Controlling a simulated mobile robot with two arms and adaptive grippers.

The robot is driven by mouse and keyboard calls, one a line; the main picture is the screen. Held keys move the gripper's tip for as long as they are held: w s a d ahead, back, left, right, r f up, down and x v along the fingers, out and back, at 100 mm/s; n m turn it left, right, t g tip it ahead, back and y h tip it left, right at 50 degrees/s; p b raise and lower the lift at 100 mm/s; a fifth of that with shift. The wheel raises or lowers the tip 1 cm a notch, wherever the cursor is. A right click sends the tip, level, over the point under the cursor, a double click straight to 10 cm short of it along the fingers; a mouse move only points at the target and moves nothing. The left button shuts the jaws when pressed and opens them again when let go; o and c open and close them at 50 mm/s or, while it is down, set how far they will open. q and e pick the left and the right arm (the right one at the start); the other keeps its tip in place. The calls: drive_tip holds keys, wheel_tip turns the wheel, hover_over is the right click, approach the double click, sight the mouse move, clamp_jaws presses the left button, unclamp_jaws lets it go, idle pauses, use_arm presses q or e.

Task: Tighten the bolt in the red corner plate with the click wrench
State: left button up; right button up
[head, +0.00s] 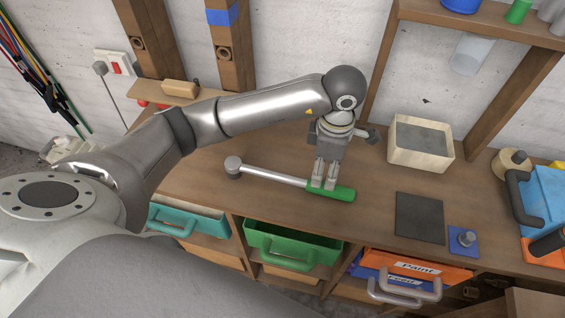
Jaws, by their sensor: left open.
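The click wrench (275,177) lies on the wooden bench, with its round grey head to the left and its green handle (342,193) to the right. My left gripper (323,185) points down at the left end of the green handle. Its fingers are open, and I cannot tell whether they touch the handle. A blue plate (456,248) with a grey bolt (467,238) standing up in it is at the front right of the bench. I see no red corner plate. My right gripper is not in view.
A dark grey mat (420,218) lies beside the blue plate. A light wooden box (421,160) stands behind it. A blue toolbox (541,201) is at the right edge. Open drawers, one green (293,245), jut out below the bench front. The bench left of the wrench is mostly clear.

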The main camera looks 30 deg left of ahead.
sight(288, 181)
use_arm(q)
drive_tip(key=shift+s+f, duration=0.3)
drive_tip(key=shift+f, duration=0.6)
drive_tip(key=shift+w+f, duration=0.1)
drive_tip(key=shift+f, duration=0.15)
drive_tip(key=shift+a+f+p, duration=0.1)
drive_tip(key=shift+f+p, duration=0.2)
drive_tip(key=shift+p, duration=0.15)
drive_tip(key=f, duration=0.1)
drive_tip(key=f+p, duration=0.2)
drive_tip(key=f, duration=0.1)
drive_tip(key=shift+s+a, duration=0.2)
drive_tip(key=shift+a, duration=0.05)
drive_tip(key=shift+f, duration=0.3)
drive_tip(key=shift+w, duration=0.1)
drive_tip(key=shift+c, duration=0.7)
drive_tip(key=c, duration=0.5)
clamp_jaws()
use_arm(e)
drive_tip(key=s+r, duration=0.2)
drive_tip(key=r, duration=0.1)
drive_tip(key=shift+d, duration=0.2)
